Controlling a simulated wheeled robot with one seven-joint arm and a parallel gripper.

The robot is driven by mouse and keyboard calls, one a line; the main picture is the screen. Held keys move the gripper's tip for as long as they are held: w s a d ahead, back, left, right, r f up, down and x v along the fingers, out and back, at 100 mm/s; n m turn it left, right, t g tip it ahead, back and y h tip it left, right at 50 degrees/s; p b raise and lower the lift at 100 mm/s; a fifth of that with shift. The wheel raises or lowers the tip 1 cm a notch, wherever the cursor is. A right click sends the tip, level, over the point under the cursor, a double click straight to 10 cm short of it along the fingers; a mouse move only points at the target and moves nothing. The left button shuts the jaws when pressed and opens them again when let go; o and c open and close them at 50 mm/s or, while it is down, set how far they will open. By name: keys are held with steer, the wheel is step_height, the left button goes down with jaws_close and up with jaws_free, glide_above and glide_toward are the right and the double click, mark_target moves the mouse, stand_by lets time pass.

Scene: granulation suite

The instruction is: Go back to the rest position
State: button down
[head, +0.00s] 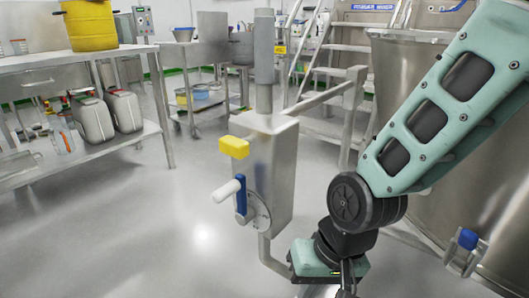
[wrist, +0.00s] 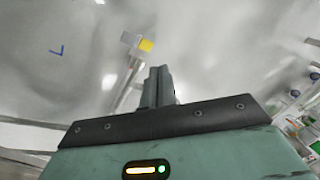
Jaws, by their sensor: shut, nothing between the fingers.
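My gripper (wrist: 158,84) shows in the wrist view with its two fingers pressed together and nothing between them. In the head view my arm reaches down from the upper right, and the wrist ends at the bottom edge, where the fingertips are cut off. The gripper is apart from the things around it, just right of the foot of a steel column.
The steel column (head: 275,175) stands close, with a yellow block (head: 234,147) and a blue-and-white handle (head: 240,195). A large steel vessel (head: 455,205) is on the right. Steel stairs (head: 335,75) rise behind. A shelf table (head: 70,62) with a yellow drum (head: 90,25) and white canisters (head: 92,118) stands left. Floor at lower left is clear.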

steer(key=s+d+r+n+h, duration=0.2)
steer(key=s+d+r+n, duration=0.45)
steer(key=s+r, duration=0.2)
step_height(320, 180, up, 37)
steer(key=p, duration=3.7)
steer(key=shift+w, duration=0.25)
steer(key=shift+d, duration=0.15)
